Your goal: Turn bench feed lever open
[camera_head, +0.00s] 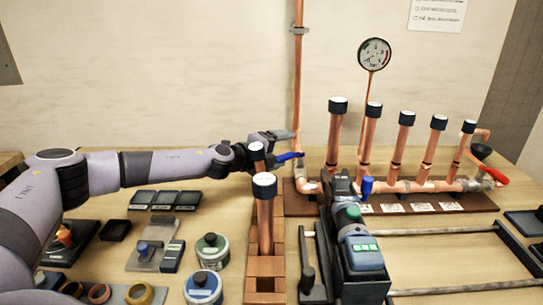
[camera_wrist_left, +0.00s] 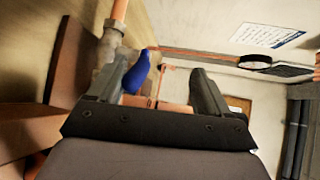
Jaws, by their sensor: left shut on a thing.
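The bench feed lever has a blue handle (camera_head: 290,157), on the copper feed pipe (camera_head: 297,100) near the left end of the manifold. My left gripper (camera_head: 275,143) reaches in from the left and is shut on the lever handle. In the left wrist view the blue handle (camera_wrist_left: 136,74) shows between the fingers, beside the left one, with the pipe and its grey valve body behind. The exact contact is hard to see. My right gripper is not in view.
A copper manifold (camera_head: 405,187) with several capped risers stands on a dark board, with a pressure gauge (camera_head: 374,54) above. A red lever (camera_head: 492,175) is at its right end. Capped upright pipes (camera_head: 265,215) in a wooden rack and a black tool (camera_head: 360,250) stand in front.

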